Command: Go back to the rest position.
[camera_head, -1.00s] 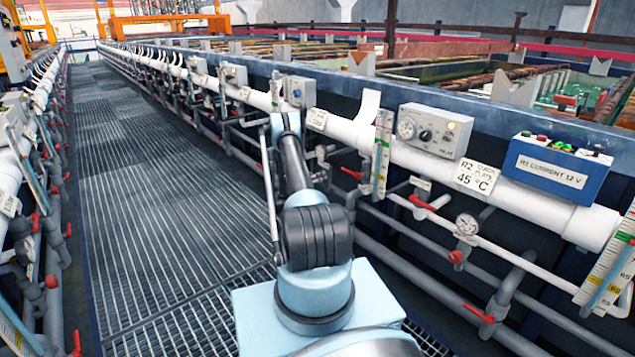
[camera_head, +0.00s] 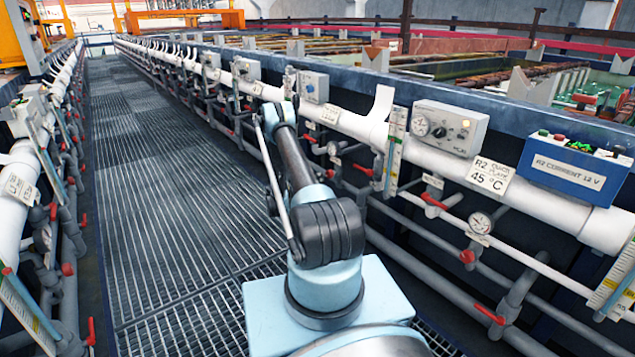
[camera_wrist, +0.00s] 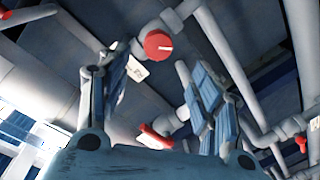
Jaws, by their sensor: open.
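My gripper (camera_wrist: 160,72) shows in the wrist view with its two blue fingers spread apart and nothing between them. Behind the fingers are grey pipes, a round red knob (camera_wrist: 158,44) and a red valve handle (camera_wrist: 155,138); I see no contact with them. In the head view my arm (camera_head: 297,165) reaches up and away over the walkway, beside the right-hand row of pipes. The gripper itself is hidden there behind the arm's far end.
A grated walkway (camera_head: 150,180) runs away between two rows of pipes and is clear. On the right are a grey heater box (camera_head: 450,128), a white R2 45 °C label (camera_head: 489,176), a blue current box (camera_head: 575,170), a dial gauge (camera_head: 480,223) and red valve handles.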

